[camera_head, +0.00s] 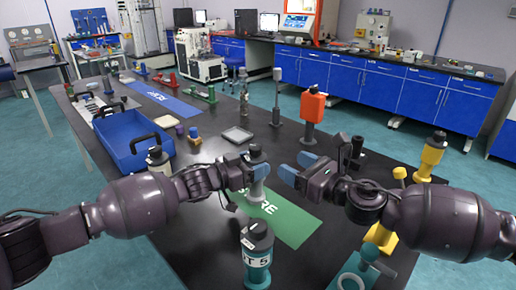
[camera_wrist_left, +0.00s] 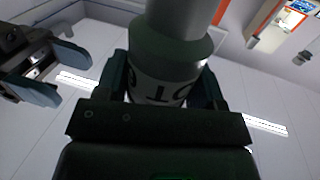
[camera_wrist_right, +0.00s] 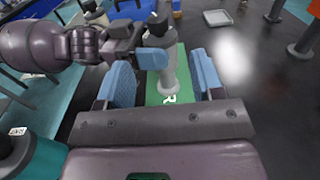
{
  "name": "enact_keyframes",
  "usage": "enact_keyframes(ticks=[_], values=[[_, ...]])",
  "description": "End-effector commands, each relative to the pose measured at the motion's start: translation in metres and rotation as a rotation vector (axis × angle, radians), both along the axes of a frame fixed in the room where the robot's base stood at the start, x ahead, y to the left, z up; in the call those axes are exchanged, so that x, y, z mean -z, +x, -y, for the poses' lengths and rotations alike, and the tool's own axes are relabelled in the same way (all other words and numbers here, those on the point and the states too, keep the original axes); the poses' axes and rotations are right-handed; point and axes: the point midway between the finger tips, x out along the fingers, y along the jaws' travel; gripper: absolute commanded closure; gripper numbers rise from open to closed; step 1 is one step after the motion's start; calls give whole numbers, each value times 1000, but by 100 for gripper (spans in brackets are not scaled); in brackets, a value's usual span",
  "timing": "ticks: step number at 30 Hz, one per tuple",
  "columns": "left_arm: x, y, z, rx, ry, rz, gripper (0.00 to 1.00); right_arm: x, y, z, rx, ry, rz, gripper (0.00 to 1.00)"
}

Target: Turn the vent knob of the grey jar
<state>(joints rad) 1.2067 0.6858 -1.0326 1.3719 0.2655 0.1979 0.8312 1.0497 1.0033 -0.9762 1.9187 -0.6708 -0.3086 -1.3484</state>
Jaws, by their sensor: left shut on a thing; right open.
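The grey jar (camera_head: 258,188) has a dark knob-like top (camera_head: 257,154) and is upright over the green mat (camera_head: 295,226). I cannot tell whether it touches the mat. My left gripper (camera_head: 250,174) is shut on the jar from the left. In the left wrist view the jar body (camera_wrist_left: 172,72) sits between the fingers, with part of a label showing. My right gripper (camera_head: 298,172) is open and empty, just right of the jar, pointing at it. In the right wrist view the jar (camera_wrist_right: 168,75) appears beyond and between the open fingers (camera_wrist_right: 162,82).
A teal jar (camera_head: 257,262) stands in front of the mat. A blue tray (camera_head: 118,135) is at left, with a dark-capped jar (camera_head: 157,160) beside it. A red-topped stand (camera_head: 312,108) is behind. Yellow items (camera_head: 431,155) are at right, beyond my right arm.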

Motion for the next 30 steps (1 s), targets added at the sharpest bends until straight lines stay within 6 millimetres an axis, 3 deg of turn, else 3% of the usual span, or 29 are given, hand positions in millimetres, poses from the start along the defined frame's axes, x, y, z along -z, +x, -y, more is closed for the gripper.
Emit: enact_keyframes(ticks=[6, 21, 30], values=[[0, 0, 0, 0, 0, 0, 65, -1, 2, -9, -16, 20, -26, 39], [0, 0, 0, 0, 0, 0, 65, -1, 60, -67, -16, 18, -23, 39], [0, 0, 0, 0, 0, 0, 65, -1, 79, -84, -15, 18, -22, 39]])
